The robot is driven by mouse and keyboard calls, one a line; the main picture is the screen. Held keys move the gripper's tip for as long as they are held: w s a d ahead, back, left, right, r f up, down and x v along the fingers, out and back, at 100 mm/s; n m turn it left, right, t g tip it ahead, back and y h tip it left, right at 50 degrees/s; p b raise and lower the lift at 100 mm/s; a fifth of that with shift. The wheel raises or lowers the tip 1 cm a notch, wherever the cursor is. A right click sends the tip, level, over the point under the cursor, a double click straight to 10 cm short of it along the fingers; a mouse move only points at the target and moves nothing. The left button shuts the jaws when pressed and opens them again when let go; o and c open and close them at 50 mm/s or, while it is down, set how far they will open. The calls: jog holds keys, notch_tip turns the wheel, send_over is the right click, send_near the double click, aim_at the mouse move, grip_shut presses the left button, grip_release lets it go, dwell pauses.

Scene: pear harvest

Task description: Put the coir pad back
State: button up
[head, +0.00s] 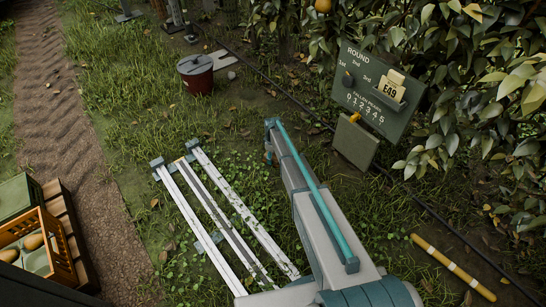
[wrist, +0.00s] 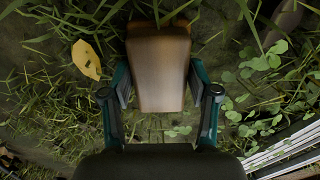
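White rails (head: 228,220) lie left of my arm. A dark red lidded bucket (head: 197,80) stands behind. A green scoreboard (head: 372,92) and leafy branches are on the right. An orange crate (head: 62,262) with pears is at lower left. A yellow banded pole (head: 452,267) lies at lower right.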

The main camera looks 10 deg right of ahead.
jog(key=shift+o, duration=1.1)
notch_tip(320, 180, up, 12)
jog(key=p, duration=0.5)
jog(key=s+m+g, duration=0.5)
jog(key=s+g, duration=0.1)
jog(key=s, duration=3)
jog(key=s+r+m+g, duration=0.2)
jog(key=s+r, duration=0.3)
jog(key=s, duration=0.7)
jog(key=s+r+m+g, duration=0.3)
jog(key=s+r+g, duration=0.1)
jog(key=s, duration=0.9)
jog(key=shift+d+r, duration=0.15)
jog(key=shift+r, duration=0.45)
